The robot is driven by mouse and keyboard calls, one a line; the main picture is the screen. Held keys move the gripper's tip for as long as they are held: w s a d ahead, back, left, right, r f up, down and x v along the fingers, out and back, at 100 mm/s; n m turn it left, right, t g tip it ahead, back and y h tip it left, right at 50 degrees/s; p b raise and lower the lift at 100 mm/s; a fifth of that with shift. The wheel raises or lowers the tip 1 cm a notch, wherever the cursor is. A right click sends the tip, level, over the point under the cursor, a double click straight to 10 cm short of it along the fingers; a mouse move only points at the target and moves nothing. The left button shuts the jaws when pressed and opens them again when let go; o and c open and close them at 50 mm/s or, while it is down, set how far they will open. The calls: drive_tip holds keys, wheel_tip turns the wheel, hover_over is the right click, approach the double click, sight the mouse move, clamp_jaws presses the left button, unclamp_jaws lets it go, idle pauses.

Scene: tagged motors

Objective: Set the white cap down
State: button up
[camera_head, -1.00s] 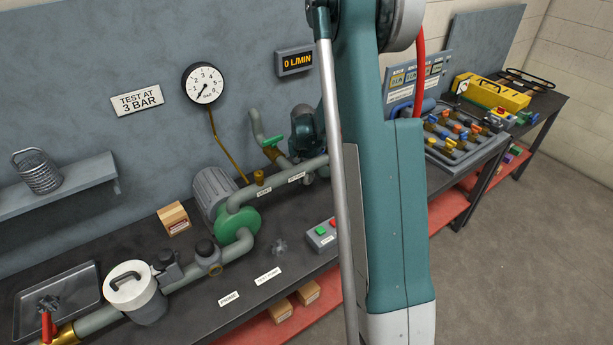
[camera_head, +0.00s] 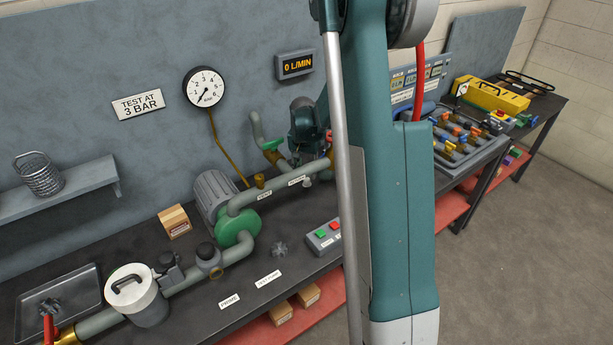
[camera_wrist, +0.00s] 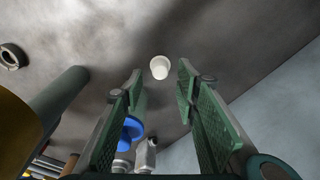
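In the wrist view my gripper (camera_wrist: 159,80) shows two green-padded fingers standing apart with a wide gap. The white cap (camera_wrist: 160,67) is a small round pale thing framed between the fingertips. It appears clear of both pads, against the dark grey surface beyond. I cannot tell how far past the tips it is or whether it rests on that surface. In the head view my arm fills the middle, and I cannot clearly make out the gripper's fingers or the cap there.
A blue round part (camera_wrist: 132,130) shows beside the left finger. A grey-green pipe (camera_wrist: 60,100) and a ring (camera_wrist: 12,57) lie left.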

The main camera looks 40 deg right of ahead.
wheel_tip(320, 180, up, 8)
drive_tip(key=p, duration=0.1)
drive_tip(key=shift+s+a, duration=0.3)
drive_tip(key=shift+a, duration=0.1)
